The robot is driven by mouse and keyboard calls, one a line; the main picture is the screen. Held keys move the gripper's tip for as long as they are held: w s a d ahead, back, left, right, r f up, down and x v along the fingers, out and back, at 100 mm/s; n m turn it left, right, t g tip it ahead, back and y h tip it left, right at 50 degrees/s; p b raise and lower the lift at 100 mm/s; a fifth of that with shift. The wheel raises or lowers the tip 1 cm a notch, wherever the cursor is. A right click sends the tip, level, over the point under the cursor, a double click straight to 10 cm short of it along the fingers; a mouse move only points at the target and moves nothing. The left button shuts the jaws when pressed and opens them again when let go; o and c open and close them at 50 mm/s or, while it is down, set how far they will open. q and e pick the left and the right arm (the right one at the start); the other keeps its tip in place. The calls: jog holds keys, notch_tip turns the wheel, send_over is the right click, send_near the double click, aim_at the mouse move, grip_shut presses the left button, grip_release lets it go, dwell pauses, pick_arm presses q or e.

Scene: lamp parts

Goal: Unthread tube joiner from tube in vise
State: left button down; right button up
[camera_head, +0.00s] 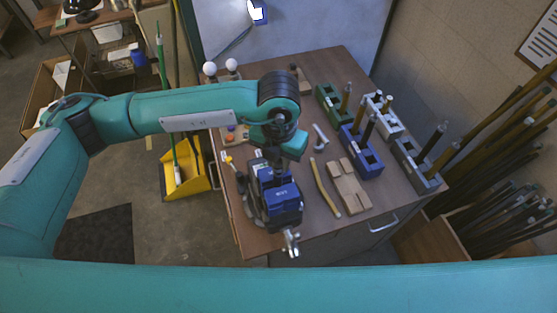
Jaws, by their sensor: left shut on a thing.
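The blue vise (284,203) stands at the front left part of the wooden table, with its metal handle at the table's front edge. My left arm comes in from the left, and its gripper (270,155) points down directly above the vise. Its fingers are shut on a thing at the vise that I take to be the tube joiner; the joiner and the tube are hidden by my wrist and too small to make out. My right gripper is not in view; a teal arm link of mine crosses the bottom.
Green (333,101), white (385,118), blue (361,155) and grey (416,166) holders with upright tubes stand along the right. Two white bulbs (221,69) stand at the back left.

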pick_arm(q)
jog(key=n, duration=0.3)
jog(key=shift+b, duration=0.35)
jog(key=shift+n, duration=0.3)
jog(key=shift+n, duration=0.4)
jog(key=n+b, duration=0.1)
jog(key=n, duration=0.2)
jog(key=shift+r+n, duration=0.15)
jog(key=shift+n, duration=1.25)
jog(key=n, duration=0.2)
jog(key=shift+n+b, duration=0.3)
jog(key=shift+n, duration=0.1)
jog(key=n, duration=0.4)
